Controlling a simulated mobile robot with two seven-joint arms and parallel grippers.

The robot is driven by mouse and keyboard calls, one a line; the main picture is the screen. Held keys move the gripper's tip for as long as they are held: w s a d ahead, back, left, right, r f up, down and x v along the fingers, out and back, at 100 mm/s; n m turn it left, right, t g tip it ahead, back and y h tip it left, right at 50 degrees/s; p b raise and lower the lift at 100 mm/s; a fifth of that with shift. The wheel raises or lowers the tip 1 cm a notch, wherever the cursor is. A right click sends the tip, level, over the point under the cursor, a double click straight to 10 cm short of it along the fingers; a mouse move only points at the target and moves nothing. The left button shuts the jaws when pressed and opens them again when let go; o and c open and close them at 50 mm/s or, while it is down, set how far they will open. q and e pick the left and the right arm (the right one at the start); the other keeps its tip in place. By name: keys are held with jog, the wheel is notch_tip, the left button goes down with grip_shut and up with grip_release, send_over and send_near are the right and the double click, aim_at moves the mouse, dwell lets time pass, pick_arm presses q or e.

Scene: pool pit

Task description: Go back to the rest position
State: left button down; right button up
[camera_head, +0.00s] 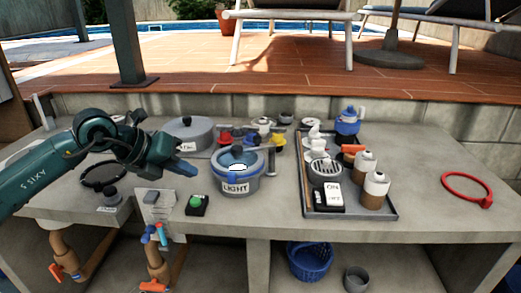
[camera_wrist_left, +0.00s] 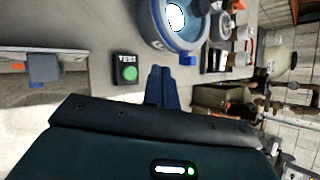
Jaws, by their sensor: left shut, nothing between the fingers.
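My left gripper (camera_head: 186,168) reaches in from the left, above the counter (camera_head: 275,212). Its fingers are shut and empty. They stand between a grey lidded pot (camera_head: 188,133) and a blue-trimmed pot labelled LIGHT (camera_head: 238,187). In the left wrist view the closed blue fingers (camera_wrist_left: 162,78) point toward the counter, near a black box with a green button (camera_wrist_left: 128,72). That box (camera_head: 196,204) also shows in the head view below the gripper. My right gripper is not in view.
A grey tray (camera_head: 382,213) with bottles, a drain and an ON/OFF switch stands to the right. A red ring (camera_head: 467,188) lies at the far right. A blue basket (camera_head: 309,262) sits under the counter. Valve pipes (camera_head: 155,262) stand below left. Bare counter lies between tray and ring.

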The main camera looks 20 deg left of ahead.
pick_arm(q)
jog(key=s+d+n+t+h+p, duration=0.25)
jog(key=d+n+h, duration=0.2)
jog(key=d, duration=0.35)
jog(key=s+d+n+t+h+p, duration=0.1)
jog(key=s+d+n+h+p, duration=0.2)
jog(key=d+h, duration=0.4)
jog(key=s+f+n+y+p, duration=0.1)
jog(key=s+f+n+y, duration=0.3)
jog(key=f+n, duration=0.3)
jog(key=s+d+f+n+y+p, duration=0.1)
jog(key=s+f+n+y+p, duration=0.1)
jog(key=s+f+n+y, duration=0.2)
jog(key=s+f+n+y+p, duration=0.2)
jog(key=s+f+n+y, duration=0.3)
jog(key=f+n, duration=0.5)
jog(key=shift+d+n, duration=0.4)
jog(key=shift+n, duration=0.85)
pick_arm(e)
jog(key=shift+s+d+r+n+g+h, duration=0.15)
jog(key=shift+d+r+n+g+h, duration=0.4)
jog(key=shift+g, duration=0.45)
pick_arm(q)
jog(key=shift+w+y, duration=0.1)
jog(key=shift+y, duration=0.15)
